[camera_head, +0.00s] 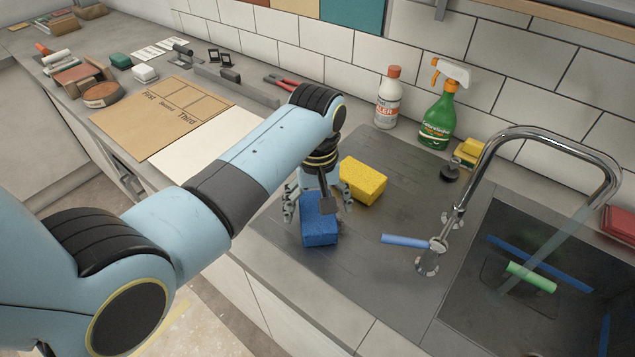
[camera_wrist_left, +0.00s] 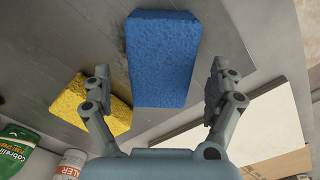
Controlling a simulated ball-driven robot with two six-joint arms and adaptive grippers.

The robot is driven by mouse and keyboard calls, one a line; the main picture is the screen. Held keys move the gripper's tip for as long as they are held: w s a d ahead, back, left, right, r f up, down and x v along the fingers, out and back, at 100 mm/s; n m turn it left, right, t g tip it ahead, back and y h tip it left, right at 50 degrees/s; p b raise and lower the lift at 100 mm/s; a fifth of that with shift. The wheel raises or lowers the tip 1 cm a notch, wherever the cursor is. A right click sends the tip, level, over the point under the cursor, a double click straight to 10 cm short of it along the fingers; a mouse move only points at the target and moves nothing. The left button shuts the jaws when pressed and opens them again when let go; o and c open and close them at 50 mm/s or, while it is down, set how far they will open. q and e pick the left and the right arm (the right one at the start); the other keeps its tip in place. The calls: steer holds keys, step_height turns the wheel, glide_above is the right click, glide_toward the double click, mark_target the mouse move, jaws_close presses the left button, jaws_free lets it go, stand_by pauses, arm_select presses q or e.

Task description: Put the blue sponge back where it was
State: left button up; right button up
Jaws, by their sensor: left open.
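The blue sponge (camera_head: 319,231) lies on the dark grey draining surface (camera_head: 300,262) left of the sink, near the counter's front edge. My left gripper (camera_head: 308,207) is over it, with its fingers spread and partly covering it. In the left wrist view the blue sponge (camera_wrist_left: 163,60) fills the upper middle, beyond the open fingers of the left gripper (camera_wrist_left: 162,90). Nothing is held between them. I cannot tell whether a finger touches the sponge. My right gripper is not in view.
A yellow sponge (camera_head: 362,181) lies just behind the gripper. A green spray bottle (camera_head: 438,118) and a white bottle (camera_head: 389,98) stand by the wall. A tap (camera_head: 540,135) arches over the sink at right. A brown board (camera_head: 160,117) lies at left.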

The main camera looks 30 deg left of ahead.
mark_target(317, 211)
arm_select(q)
step_height(317, 211, up, 9)
steer(key=shift+f, duration=0.2)
steer(key=shift+r, duration=0.55)
steer(key=shift+s, duration=0.1)
